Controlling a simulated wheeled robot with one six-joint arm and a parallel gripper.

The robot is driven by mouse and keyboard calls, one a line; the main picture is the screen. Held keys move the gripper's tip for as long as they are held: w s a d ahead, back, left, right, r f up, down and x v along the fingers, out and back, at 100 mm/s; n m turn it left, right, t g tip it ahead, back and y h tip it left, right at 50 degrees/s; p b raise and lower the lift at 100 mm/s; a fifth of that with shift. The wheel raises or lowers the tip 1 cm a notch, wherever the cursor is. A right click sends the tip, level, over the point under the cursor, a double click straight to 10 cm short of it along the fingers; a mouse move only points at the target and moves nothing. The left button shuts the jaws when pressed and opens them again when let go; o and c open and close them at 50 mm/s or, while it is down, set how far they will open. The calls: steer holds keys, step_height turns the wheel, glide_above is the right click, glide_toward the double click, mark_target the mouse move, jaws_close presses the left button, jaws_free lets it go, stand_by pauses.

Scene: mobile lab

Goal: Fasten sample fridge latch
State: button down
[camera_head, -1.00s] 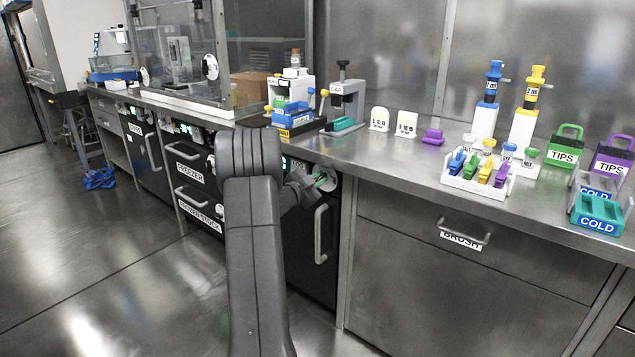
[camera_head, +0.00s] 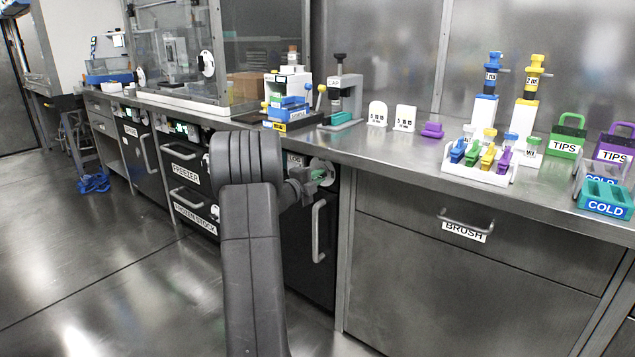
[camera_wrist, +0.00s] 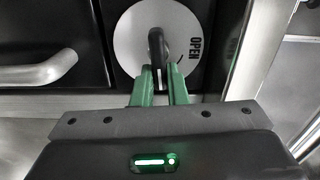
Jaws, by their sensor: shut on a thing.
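The latch is a white round dial (camera_wrist: 133,38) with a dark lever (camera_wrist: 156,50) at its middle and the word OPEN printed at its right in the wrist view. In that view the lever stands upright, and OPEN lies beside it, not in line with it. My gripper (camera_wrist: 157,76) has its green fingers closed on the lever. In the head view the dial (camera_head: 325,168) sits high on a dark door (camera_head: 302,255) below the counter, with my gripper (camera_head: 318,176) at it. My arm hides part of the door and its label.
The door's grey handle (camera_head: 318,230) is just below the dial; it also shows in the wrist view (camera_wrist: 42,72). The counter edge (camera_head: 400,183) runs above. Freezer drawers (camera_head: 186,172) lie left, and a BRUSH drawer (camera_head: 520,250) lies right. Open floor (camera_head: 120,275) is at left.

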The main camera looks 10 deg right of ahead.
steer(key=shift+f+m+b, duration=0.15)
steer(key=shift+m+b, duration=0.15)
steer(key=shift+m, duration=0.2)
steer(key=c, duration=1.4)
jaws_free()
steer(key=shift+c, duration=0.2)
steer(key=p+v, duration=0.3)
steer(key=v, duration=1.1)
steer(key=shift+d, duration=0.1)
steer(key=b+x, duration=0.3)
steer(key=x, duration=1)
steer(key=shift+w+d, duration=0.3)
steer(key=shift+s+a, duration=0.1)
